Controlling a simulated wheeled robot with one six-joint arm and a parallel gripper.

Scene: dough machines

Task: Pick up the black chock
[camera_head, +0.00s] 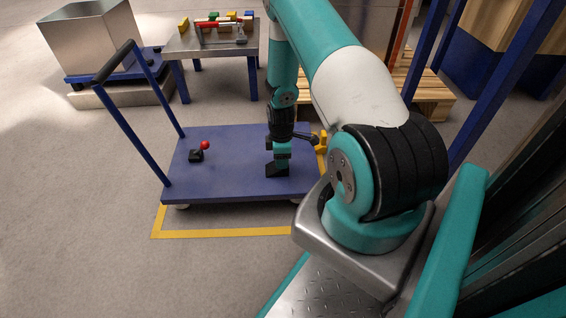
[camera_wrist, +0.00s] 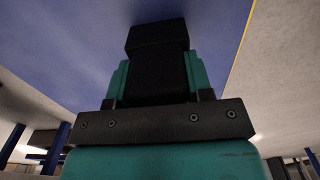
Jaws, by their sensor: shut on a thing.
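The black chock (camera_head: 277,170) is at my gripper's tip, low over the blue platform cart (camera_head: 232,186), toward the right side of its deck. I cannot tell whether the chock touches the deck. My gripper (camera_head: 282,161) points down and is shut on the chock. In the wrist view the black chock (camera_wrist: 157,36) sits between the teal fingers of my gripper (camera_wrist: 157,82) and sticks out past them, with the blue deck (camera_wrist: 60,50) beyond it. Part of the chock is hidden by the fingers.
A black piece with a red ball knob (camera_head: 197,154) stands on the deck's left. A yellow object (camera_head: 321,141) is at the deck's right edge. The cart's handle frame (camera_head: 130,110) rises at left. A table with coloured items (camera_head: 213,42) and a metal box (camera_head: 90,35) stand behind.

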